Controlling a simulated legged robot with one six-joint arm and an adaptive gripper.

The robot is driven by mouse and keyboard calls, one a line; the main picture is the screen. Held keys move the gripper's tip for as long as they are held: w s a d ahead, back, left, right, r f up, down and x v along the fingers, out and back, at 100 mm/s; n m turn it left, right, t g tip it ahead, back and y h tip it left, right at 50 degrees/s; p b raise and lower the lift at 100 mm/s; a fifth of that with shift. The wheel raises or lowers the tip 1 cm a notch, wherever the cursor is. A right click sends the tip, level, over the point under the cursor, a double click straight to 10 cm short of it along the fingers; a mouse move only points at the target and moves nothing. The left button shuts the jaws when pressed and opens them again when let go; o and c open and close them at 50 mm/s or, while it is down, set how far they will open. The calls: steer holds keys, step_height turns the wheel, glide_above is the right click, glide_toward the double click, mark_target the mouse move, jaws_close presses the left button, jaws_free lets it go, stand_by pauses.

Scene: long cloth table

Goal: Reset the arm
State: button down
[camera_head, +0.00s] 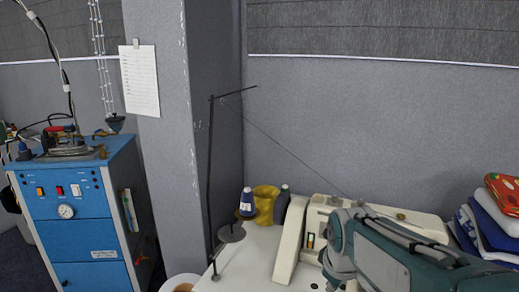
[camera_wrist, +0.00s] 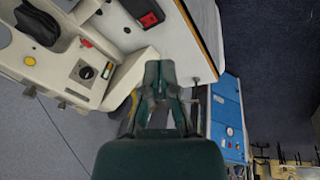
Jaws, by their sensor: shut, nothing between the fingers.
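My gripper (camera_wrist: 159,66) shows in the middle of the wrist view, its dark green fingers close together with nothing between them. In the wrist view it appears in front of the white table and the sewing machine (camera_wrist: 85,55). My teal and grey arm fills the lower right of the head view, in front of the white sewing machine (camera_head: 291,243). The fingertips cannot be made out in the head view.
The white table (camera_head: 245,262) holds a blue thread cone (camera_head: 247,203), a yellow spool (camera_head: 265,204) and a thin dark thread stand (camera_head: 210,170). Folded cloths (camera_head: 497,217) lie at right. A blue cabinet (camera_head: 80,220) with an iron stands left. A grey pillar (camera_head: 165,100) rises behind.

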steer(key=s+r+m+t, duration=0.2)
steer(key=s+m, duration=0.5)
steer(key=s, duration=0.8)
steer(key=shift+d+r, duration=0.15)
steer(key=shift+d, duration=0.05)
